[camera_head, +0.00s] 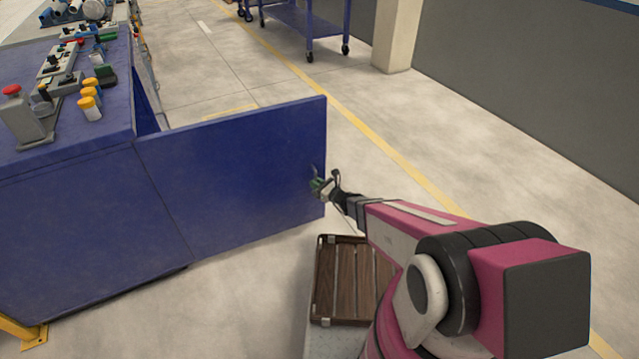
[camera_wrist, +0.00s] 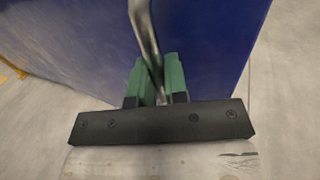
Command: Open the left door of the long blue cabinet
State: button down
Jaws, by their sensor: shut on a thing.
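The long blue cabinet (camera_head: 70,225) fills the left of the head view. A blue door (camera_head: 235,175) stands swung out from its right-hand corner and reaches right over the floor. In the wrist view the door (camera_wrist: 205,40) shows behind the fingers. Its metal handle (camera_wrist: 143,30) is near the door's free edge. My gripper (camera_head: 321,186) is at that handle, and in the wrist view its green fingers (camera_wrist: 158,82) are shut on the bar. The cabinet's inside is hidden behind the door.
Orange-capped bottles (camera_head: 90,92) and devices with red buttons (camera_head: 30,115) stand on the cabinet top. A slatted brown tray (camera_head: 342,280) is below my arm. A blue cart (camera_head: 310,22) and a pillar (camera_head: 396,35) stand at the back.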

jog(key=shift+s+d, duration=0.1)
jog(key=shift+s, duration=0.15)
jog(key=c, duration=1.2)
grip_release()
jog(key=shift+o, duration=0.2)
